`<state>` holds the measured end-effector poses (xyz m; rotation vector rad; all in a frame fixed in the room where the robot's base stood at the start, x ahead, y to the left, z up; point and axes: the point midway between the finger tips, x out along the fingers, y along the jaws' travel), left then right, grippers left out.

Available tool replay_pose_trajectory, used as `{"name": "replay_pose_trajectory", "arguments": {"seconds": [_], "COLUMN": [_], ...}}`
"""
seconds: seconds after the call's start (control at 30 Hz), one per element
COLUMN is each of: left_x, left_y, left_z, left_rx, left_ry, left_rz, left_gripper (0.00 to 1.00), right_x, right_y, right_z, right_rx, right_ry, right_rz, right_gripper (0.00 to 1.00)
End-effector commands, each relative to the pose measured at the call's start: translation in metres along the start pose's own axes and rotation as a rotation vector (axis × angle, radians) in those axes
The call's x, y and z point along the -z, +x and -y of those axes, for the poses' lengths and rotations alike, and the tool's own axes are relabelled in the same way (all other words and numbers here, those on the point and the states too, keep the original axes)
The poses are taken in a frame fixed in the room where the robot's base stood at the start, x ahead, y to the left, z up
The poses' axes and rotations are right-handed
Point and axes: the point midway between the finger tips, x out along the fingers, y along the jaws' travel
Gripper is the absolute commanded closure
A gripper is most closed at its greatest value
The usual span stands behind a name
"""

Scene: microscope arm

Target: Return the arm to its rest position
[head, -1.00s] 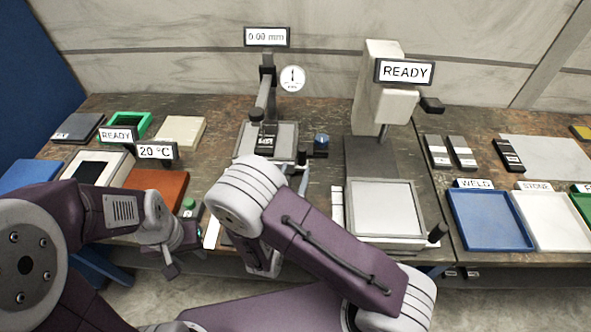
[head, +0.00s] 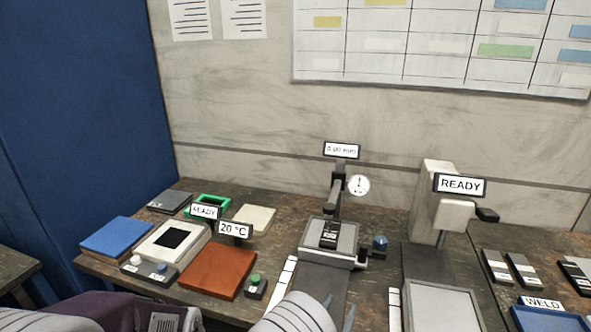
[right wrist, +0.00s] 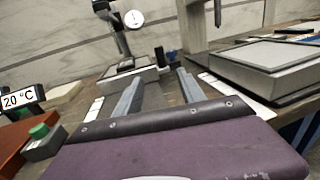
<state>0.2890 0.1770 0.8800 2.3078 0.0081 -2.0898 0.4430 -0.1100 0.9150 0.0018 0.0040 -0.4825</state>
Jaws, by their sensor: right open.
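A dark stand with an upright arm (head: 338,188) rises behind a light grey stage (head: 316,254) in the head view, with a round white dial (head: 358,186) at its side and a small display on top. A small black and grey piece (head: 329,235) sits on the stage. The stand's lower part and the dial (right wrist: 134,19) also show in the right wrist view. My right gripper (right wrist: 158,82) is open and empty, its two grey fingers pointing toward the stage and apart from it. Its fingertips also show at the bottom of the head view (head: 338,303). My left gripper is out of view.
Right of the stage stands a grey machine (head: 432,205) marked READY. To the left are a brown plate (head: 217,271), a green-button box (head: 256,286) and a white device (head: 172,247). A blue tray (head: 548,319) lies at the right.

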Motion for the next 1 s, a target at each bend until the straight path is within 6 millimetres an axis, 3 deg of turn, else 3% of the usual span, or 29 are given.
{"name": "replay_pose_trajectory", "arguments": {"seconds": [0.37, 0.47, 0.63, 0.77, 0.83, 0.9, 0.97, 1.0], "left_x": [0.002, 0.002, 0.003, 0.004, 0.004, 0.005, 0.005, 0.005], "left_y": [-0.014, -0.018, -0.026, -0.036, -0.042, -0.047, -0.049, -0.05], "left_z": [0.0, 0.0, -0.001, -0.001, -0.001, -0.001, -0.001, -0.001], "left_rx": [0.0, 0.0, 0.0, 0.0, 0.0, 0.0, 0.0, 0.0], "left_ry": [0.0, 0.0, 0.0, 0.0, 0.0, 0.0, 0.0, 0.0], "left_rz": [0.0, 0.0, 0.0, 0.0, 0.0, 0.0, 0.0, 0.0], "left_gripper": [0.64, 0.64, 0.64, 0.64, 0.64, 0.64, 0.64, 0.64], "right_x": [-0.062, -0.083, -0.11, -0.113, -0.097, -0.069, -0.047, -0.035], "right_y": [0.048, 0.056, 0.055, 0.017, -0.031, -0.083, -0.112, -0.123], "right_z": [0.059, 0.09, 0.17, 0.256, 0.294, 0.295, 0.271, 0.247], "right_rx": [0.22, 0.325, 0.609, 0.983, 1.265, 1.535, 1.7, 1.777], "right_ry": [0.138, 0.186, 0.305, 0.496, 0.702, 0.984, 1.238, 1.402], "right_rz": [0.049, 0.068, 0.062, -0.005, -0.088, -0.193, -0.279, -0.33], "right_gripper": [0.53, 0.53, 0.53, 0.53, 0.53, 0.53, 0.53, 0.53]}}
